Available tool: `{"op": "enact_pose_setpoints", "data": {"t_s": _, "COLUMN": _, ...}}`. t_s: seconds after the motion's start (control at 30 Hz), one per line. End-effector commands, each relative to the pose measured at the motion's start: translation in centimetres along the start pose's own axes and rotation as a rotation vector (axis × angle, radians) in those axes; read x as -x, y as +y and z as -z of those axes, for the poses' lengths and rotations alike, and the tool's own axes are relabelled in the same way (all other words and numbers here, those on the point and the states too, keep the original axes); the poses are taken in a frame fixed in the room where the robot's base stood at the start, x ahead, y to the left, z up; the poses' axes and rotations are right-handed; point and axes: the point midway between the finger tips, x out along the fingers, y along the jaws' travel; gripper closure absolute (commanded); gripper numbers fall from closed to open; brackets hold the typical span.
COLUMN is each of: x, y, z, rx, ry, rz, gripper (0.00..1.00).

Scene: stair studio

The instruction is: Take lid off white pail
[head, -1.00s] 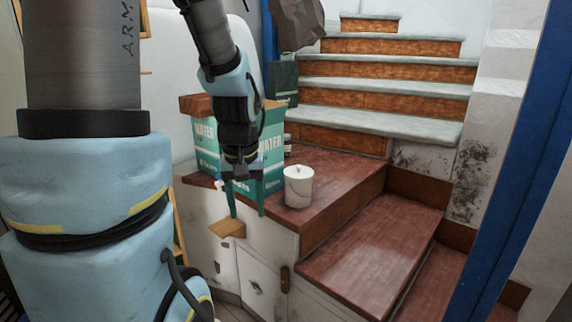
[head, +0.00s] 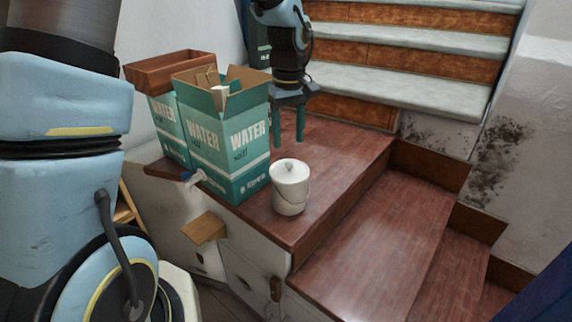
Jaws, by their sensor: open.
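The white pail (head: 290,195) stands upright on the red-brown wooden landing, near its front edge. Its white lid (head: 289,171) sits on top with a small round knob (head: 288,165), and a thin wire handle hangs at its side. My gripper (head: 288,138) points down behind the pail, beside the water box. Its two green fingers are apart with nothing seen between them. The gripper is clear of the lid.
An open green and white water box (head: 228,140) stands left of the pail, with another water box (head: 168,125) and a brown wooden tray (head: 168,72) behind it. Wooden steps (head: 375,240) descend at right. Stairs (head: 400,75) rise behind. The landing right of the pail is clear.

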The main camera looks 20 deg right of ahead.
Motion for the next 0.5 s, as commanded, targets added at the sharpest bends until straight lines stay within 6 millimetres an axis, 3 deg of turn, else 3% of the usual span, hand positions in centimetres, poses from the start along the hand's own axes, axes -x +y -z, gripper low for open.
{"op": "enact_pose_setpoints", "data": {"t_s": 0.27, "x": -2.2, "y": -0.1, "z": -0.1, "rx": 0.000, "ry": -0.002, "rz": 0.001, "gripper": 0.41}}
{"op": "enact_pose_setpoints", "data": {"t_s": 0.5, "x": -5.4, "y": 0.1, "z": -0.2, "rx": 0.000, "ry": -0.003, "rz": 0.002, "gripper": 0.41}}
